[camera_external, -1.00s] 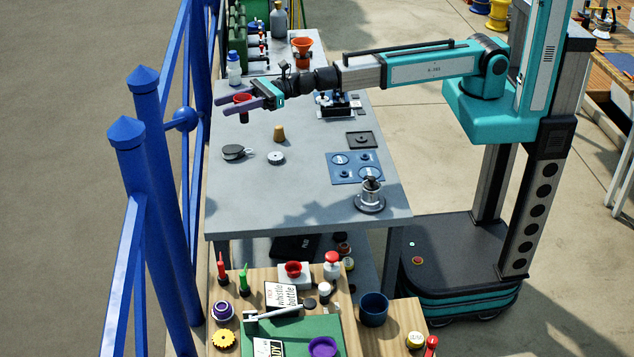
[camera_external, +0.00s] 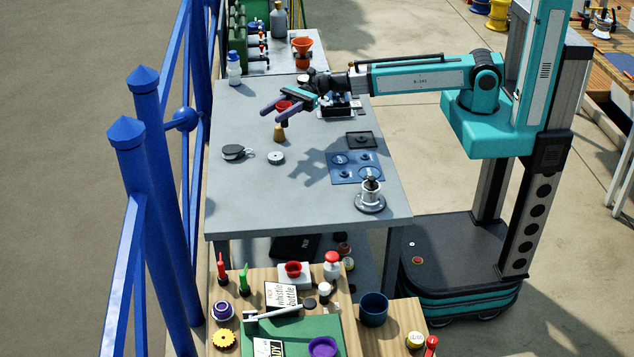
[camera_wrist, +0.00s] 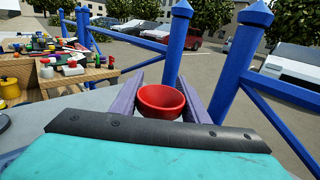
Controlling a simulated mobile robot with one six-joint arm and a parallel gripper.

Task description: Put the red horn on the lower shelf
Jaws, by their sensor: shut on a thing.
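The red horn (camera_external: 283,105) shows as a round red cup-like mouth between the purple fingers of my gripper (camera_external: 273,114). My gripper is shut on it and holds it above the grey table, close to the brown cork (camera_external: 279,133) in the picture. In the wrist view the horn (camera_wrist: 160,99) sits upright between both fingers, its open mouth facing up; its lower part is hidden. The lower shelf (camera_external: 367,262) is under the grey table, mostly hidden by the tabletop and the wooden bench.
The grey tabletop (camera_external: 240,200) holds a black pulley (camera_external: 233,152), a white disc (camera_external: 276,157), a blue panel (camera_external: 355,168) and a metal winch (camera_external: 370,197). The shelf bears a black box (camera_external: 292,247) and small jars. Blue railing posts (camera_external: 130,190) stand left.

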